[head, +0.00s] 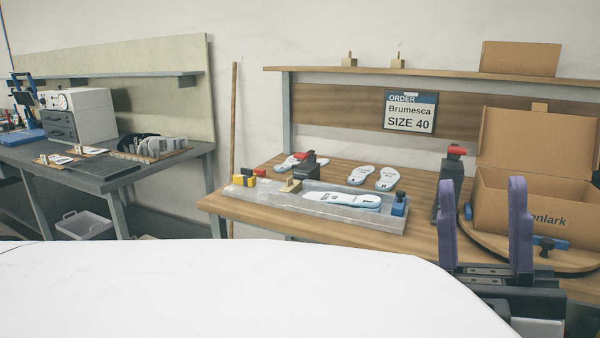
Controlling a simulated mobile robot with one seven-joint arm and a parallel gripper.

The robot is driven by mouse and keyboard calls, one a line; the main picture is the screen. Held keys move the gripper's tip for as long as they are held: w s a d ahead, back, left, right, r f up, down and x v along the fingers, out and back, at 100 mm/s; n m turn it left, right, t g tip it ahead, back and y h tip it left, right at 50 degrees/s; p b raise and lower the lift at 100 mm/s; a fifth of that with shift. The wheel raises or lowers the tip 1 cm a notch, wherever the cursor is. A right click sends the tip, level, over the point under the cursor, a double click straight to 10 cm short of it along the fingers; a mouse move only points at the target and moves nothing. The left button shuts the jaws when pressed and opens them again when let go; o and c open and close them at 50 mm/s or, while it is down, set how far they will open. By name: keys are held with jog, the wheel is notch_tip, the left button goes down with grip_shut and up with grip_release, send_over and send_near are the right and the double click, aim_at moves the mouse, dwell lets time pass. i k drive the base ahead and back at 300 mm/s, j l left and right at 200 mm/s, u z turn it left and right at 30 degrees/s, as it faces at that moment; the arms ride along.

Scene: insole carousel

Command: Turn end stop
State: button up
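A grey metal fixture (325,213) lies on the wooden bench, with a white and blue insole pair (342,201) on it. A blue block (399,204) stands at the fixture's right end; it looks like an end stop, but its turn position is too small to tell. A blue bar with a black knob (546,244) sits at the round wooden turntable (490,241); I cannot tell which part is the end stop. My gripper (482,182) points up at the front right, its two purple fingers wide apart and empty. It is right of the fixture and in front of the turntable.
An open cardboard box (535,207) stands on the turntable. A black clamp with red top (450,180) stands beside it. Loose insoles (386,178) lie behind the fixture. A white surface (220,290) fills the foreground. A grey bench (95,180) is at left.

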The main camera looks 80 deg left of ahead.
aim_at(246, 178)
jog(key=u, duration=2.9)
